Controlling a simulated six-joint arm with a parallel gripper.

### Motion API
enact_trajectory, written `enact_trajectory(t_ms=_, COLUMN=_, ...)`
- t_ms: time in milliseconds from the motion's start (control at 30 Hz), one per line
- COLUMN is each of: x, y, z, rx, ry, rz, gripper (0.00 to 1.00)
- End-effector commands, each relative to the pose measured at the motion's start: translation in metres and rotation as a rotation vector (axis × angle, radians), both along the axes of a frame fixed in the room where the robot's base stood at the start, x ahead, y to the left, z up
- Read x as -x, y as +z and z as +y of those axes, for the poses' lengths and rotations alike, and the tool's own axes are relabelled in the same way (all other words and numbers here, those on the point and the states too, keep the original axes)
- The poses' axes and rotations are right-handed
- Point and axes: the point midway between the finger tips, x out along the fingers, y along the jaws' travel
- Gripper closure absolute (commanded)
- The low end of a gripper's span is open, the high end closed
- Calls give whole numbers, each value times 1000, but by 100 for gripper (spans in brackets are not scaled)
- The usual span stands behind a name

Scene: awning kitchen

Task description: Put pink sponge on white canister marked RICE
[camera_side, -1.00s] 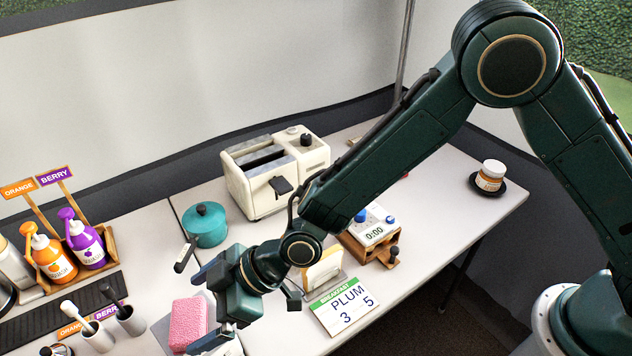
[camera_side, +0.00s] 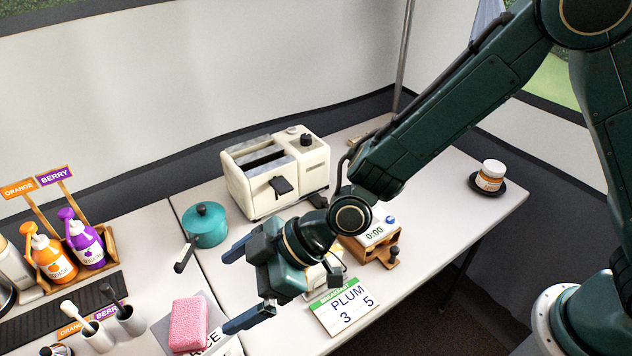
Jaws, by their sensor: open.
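The pink sponge (camera_side: 188,324) lies at the lower middle, on or over a white surface. White canister marked RICE (camera_side: 212,342) shows in part just below and right of the sponge, its lettering partly visible and its lower part cut off by the picture edge. The sponge appears to rest on it, though the contact is not clear. My gripper (camera_side: 240,290) is open and empty, up and to the right of the sponge, apart from it. Its two dark blue fingers point left.
A teal pot (camera_side: 205,225) with a dark handle stands left of the toaster (camera_side: 275,172). The PLUM sign (camera_side: 343,305) and a timer (camera_side: 376,232) on a wooden stand are right of my gripper. Orange (camera_side: 52,258) and purple (camera_side: 85,243) bottles and cups (camera_side: 130,320) stand at left.

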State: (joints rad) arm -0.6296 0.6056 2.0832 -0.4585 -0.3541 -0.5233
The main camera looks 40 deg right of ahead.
Motion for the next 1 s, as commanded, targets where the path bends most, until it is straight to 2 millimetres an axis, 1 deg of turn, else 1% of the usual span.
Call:
enact_trajectory(t_ms=367, x=-1, y=1, z=-1, rx=1, ry=-2, rz=0, gripper=2)
enact_trajectory(t_ms=467, x=-3, y=6, z=-6, rx=7, ry=-10, rz=1, gripper=2)
enact_trajectory(t_ms=567, x=-6, y=16, z=-16, rx=17, ry=-28, rz=3, gripper=2)
enact_trajectory(t_ms=667, x=-11, y=31, z=-33, rx=35, ry=-57, rz=7, gripper=2)
enact_trajectory(t_ms=767, x=-14, y=49, z=-55, rx=59, ry=-98, rz=17, gripper=2)
enact_trajectory(t_ms=900, x=-17, y=77, z=-93, rx=98, ry=-170, rz=33, gripper=2)
enact_trajectory(t_ms=967, x=-16, y=87, z=-110, rx=114, ry=-204, rz=43, gripper=2)
enact_trajectory(t_ms=1000, x=-15, y=94, z=-122, rx=126, ry=-227, rz=49, gripper=2)
